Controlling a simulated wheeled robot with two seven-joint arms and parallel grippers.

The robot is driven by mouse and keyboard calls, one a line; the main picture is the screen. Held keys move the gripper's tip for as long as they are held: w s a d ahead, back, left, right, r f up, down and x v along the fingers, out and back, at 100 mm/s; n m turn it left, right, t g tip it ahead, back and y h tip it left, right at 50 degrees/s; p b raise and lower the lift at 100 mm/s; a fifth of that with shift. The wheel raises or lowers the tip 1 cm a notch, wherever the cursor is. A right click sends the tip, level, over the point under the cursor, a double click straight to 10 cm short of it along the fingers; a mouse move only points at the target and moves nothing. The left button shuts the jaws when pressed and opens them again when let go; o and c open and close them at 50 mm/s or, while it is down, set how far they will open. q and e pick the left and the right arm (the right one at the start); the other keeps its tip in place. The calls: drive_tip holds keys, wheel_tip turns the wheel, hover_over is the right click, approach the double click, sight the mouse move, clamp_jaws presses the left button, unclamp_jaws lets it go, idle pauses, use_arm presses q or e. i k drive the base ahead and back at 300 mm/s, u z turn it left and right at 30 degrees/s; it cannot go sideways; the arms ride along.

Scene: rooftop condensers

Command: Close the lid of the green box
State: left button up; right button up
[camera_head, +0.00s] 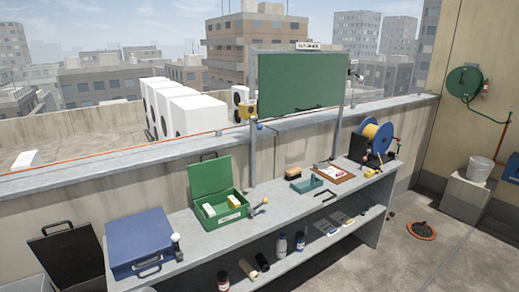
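The green box (222,219) stands on the grey workbench, left of its middle. Its lid (210,175) is open and stands up at the back, leaning slightly backward. Neither of my grippers is in view.
A closed blue case (140,240) stands to the left on the workbench (285,207). A green board (300,82) rises behind. Bottles (281,244) stand on the lower shelf.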

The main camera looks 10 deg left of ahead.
sight(209, 177)
drive_tip(key=z, duration=0.45)
drive_tip(key=i, duration=1.35)
drive_tip(key=u, duration=0.7)
